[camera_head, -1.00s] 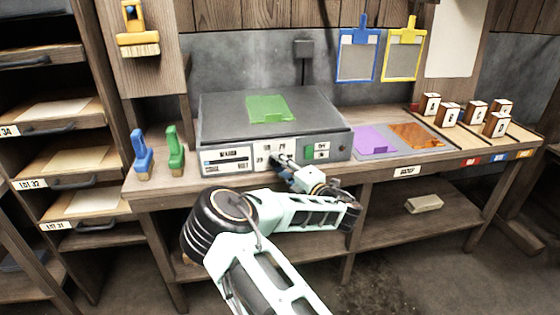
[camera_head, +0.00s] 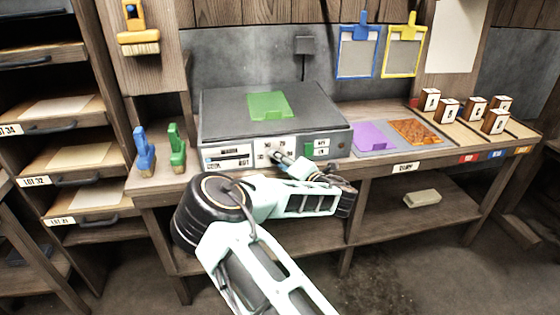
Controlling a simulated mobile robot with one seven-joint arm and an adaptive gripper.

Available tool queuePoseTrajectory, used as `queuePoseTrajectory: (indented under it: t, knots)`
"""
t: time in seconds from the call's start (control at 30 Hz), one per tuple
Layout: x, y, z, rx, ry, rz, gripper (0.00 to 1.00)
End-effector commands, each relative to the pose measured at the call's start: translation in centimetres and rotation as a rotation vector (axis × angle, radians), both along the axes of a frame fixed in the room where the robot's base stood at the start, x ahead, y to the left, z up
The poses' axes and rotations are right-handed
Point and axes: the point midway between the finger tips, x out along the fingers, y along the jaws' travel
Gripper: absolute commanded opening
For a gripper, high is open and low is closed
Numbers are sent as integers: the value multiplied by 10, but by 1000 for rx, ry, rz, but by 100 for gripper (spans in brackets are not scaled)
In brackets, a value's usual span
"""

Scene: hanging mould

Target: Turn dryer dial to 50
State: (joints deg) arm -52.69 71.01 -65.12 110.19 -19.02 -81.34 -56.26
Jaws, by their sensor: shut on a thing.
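The dryer (camera_head: 225,115) is a grey box with a pale front panel, standing on the wooden bench. Its dial sits in the middle of the panel among small printed numbers; my gripper hides most of it, so its setting cannot be read. My gripper (camera_head: 277,156) is at the dial, reaching from the front right, and is shut on it. The digits on the panel are too small to read surely. A green switch (camera_head: 309,150) is right of the dial.
A green sheet (camera_head: 269,105) lies on the dryer. Blue (camera_head: 144,152) and green (camera_head: 177,148) handled brushes stand at left. Purple (camera_head: 372,137) and orange (camera_head: 415,131) sheets lie at right, near several small numbered blocks (camera_head: 449,110). Blue and yellow clipboards hang behind.

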Motion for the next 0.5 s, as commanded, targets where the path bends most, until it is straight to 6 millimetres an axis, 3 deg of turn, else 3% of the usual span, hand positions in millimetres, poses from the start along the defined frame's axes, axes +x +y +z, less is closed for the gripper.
queuePoseTrajectory:
  t: [0.2, 0.23, 0.37, 0.5]
  knots:
    - [1, 1, 2, 2, -3, 1, 4]
    - [1, 1, 2, 2, -3, 1, 32]
    - [1, 0, 2, 3, -2, 0, 46]
    - [0, 0, 1, 2, -1, 0, 46]
